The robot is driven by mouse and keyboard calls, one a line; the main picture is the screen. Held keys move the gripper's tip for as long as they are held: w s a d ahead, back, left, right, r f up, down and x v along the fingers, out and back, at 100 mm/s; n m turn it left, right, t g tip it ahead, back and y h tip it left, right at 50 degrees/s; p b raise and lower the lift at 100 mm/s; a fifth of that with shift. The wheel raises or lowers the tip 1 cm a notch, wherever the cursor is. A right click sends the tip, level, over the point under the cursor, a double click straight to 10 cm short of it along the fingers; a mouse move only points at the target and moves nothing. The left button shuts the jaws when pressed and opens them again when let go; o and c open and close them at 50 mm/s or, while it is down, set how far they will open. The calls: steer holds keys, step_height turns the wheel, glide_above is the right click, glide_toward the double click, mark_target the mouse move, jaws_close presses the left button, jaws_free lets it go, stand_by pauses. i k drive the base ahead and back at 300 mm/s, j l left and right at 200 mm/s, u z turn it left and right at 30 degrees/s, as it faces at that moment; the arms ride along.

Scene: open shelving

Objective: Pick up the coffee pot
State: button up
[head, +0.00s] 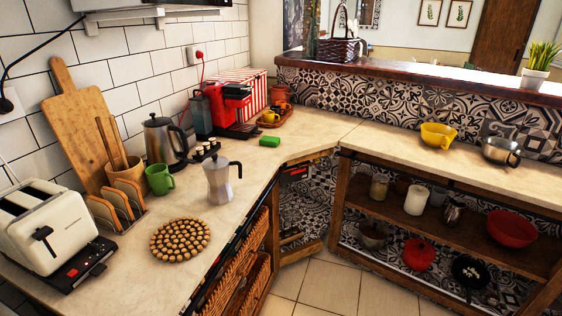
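The coffee pot (219,181) is a silver moka-style pot with a dark handle on its right side. It stands upright on the pale countertop (190,270), near the counter's front edge in the middle-left of the head view. Nothing touches it. A taller steel kettle (163,142) with a black handle stands behind it to the left. My gripper is not in view, so its state and its place relative to the pot are not shown.
A white toaster (47,228) stands at lower left. Floor (320,288) is open at bottom centre.

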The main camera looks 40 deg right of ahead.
mark_target(215, 167)
steer(key=z, duration=0.25)
steer(key=i+j+z, duration=0.2)
steer(key=i, duration=0.2)
steer(key=i+j+z, duration=0.1)
steer(key=i+z, duration=0.15)
steer(key=i, duration=0.85)
